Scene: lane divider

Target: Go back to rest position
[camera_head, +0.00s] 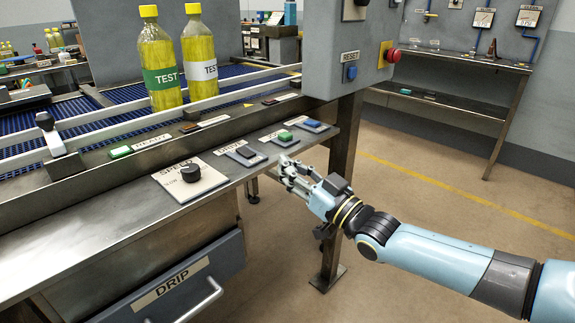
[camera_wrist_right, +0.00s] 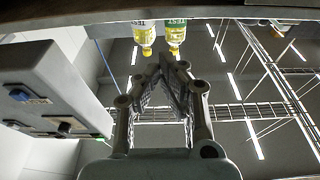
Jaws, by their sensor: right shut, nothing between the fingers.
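My right gripper (camera_head: 286,168) is in the head view, on an arm that comes in from the right. It is shut and empty, just off the front edge of the steel counter (camera_head: 110,238), near the green and blue buttons. In the right wrist view its fingers (camera_wrist_right: 172,62) come together at the tips with nothing between them. My left gripper is in neither view.
Two yellow TEST bottles (camera_head: 158,65) (camera_head: 201,60) stand on the blue conveyor behind rails. A SPEED knob (camera_head: 190,173) and several buttons sit on the counter. A grey post with a red button (camera_head: 392,55) stands behind my gripper. The floor at right is clear.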

